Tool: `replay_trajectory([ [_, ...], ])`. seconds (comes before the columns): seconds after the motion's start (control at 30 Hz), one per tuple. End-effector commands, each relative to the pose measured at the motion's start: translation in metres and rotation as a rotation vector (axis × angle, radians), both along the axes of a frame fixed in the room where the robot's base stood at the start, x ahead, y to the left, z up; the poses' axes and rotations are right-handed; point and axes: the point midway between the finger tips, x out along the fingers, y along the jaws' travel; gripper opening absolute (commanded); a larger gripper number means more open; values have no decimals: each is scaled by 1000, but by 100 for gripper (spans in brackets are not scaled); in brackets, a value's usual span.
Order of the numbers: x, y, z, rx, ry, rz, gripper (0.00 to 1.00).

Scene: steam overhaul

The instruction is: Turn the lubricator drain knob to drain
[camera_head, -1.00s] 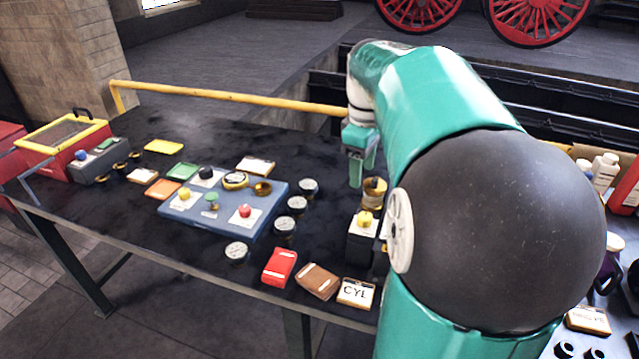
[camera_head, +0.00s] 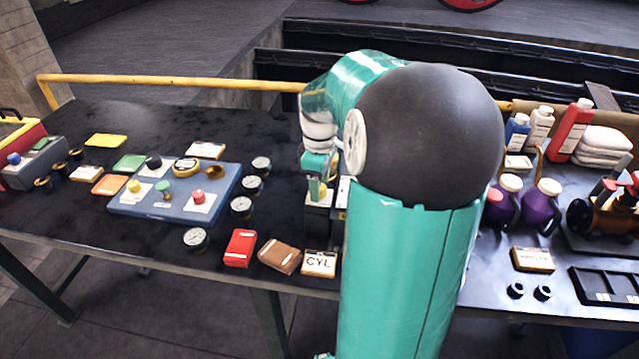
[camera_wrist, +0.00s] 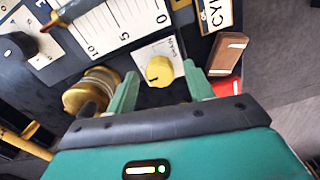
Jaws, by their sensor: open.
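The yellow drain knob (camera_wrist: 159,71) sits on a white plate marked DRAIN (camera_wrist: 155,50) in the wrist view. A dark index line shows on the knob, pointing left in that view. My gripper (camera_wrist: 157,78) is open, with one green finger on each side of the knob and a gap visible on both sides. I cannot tell whether the fingers touch it. In the head view my gripper (camera_head: 318,189) is over the lubricator (camera_head: 318,222), and the knob is mostly hidden behind the fingers.
A brass cup (camera_wrist: 92,92) stands close to the left finger in the wrist view. A white scale (camera_wrist: 120,22) is beyond the knob. A CYL sign (camera_head: 319,263), a brown block (camera_head: 279,256) and a red block (camera_head: 240,248) lie near the table's front edge. Several gauges stand left.

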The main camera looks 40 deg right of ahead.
Motion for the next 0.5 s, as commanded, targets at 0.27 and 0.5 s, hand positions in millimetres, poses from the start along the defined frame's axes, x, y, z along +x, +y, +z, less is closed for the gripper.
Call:
replay_trajectory([
  [0.27,0,0,-6,-1,0,1,52],
  [0.5,0,0,-6,-1,0,1,21],
])
